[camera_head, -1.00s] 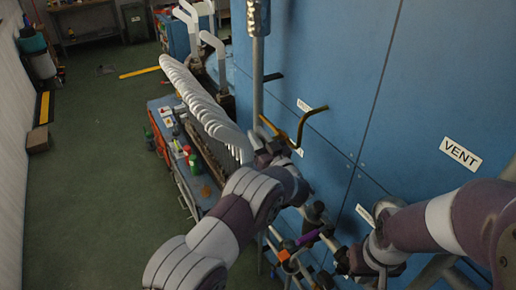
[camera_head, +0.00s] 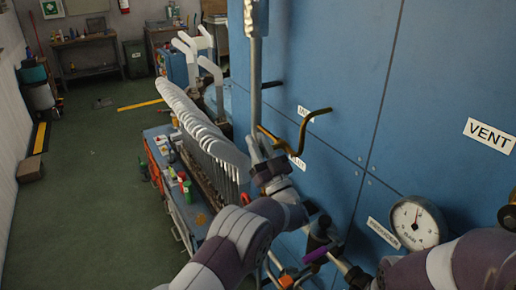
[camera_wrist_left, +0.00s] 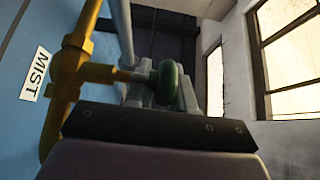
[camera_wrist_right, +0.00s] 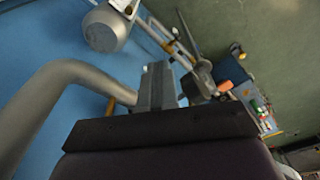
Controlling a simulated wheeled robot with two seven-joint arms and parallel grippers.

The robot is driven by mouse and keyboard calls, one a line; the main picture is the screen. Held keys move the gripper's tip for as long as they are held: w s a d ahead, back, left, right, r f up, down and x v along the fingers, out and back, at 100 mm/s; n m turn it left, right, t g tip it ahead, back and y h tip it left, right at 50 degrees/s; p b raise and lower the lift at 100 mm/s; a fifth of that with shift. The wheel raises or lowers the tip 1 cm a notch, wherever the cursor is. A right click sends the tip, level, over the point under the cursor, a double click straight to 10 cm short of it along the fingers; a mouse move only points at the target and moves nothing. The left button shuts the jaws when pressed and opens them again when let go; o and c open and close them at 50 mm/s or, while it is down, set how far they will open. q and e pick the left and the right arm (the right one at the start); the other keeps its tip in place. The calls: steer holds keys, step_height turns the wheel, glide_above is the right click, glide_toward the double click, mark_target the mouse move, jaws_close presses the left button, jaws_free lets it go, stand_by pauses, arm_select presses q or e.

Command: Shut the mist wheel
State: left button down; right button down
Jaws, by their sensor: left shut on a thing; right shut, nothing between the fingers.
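The green mist wheel (camera_wrist_left: 168,83) sits on a brass valve (camera_wrist_left: 75,72) beside the MIST label (camera_wrist_left: 34,74) in the left wrist view. My left gripper (camera_wrist_left: 160,88) is shut on the wheel, fingers on either side of its rim. In the head view my left gripper (camera_head: 258,147) is at the brass pipe (camera_head: 301,140) on the blue panel, and the wheel is hidden there. My right gripper (camera_wrist_right: 158,75) is shut and empty in the right wrist view. In the head view the right fingertips cannot be made out.
The blue panel (camera_head: 340,75) carries a VENT label (camera_head: 490,135) and a pressure gauge (camera_head: 418,222). A grey vertical pipe (camera_head: 256,80) stands near the left gripper. A rack of white sock boards (camera_head: 200,122) is to the left. A curved grey pipe (camera_wrist_right: 50,95) is close to the right gripper.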

arm_select(q)
steer(key=shift+r, duration=0.1)
steer(key=c, duration=1.1)
jaws_free()
steer(key=shift+o, duration=0.2)
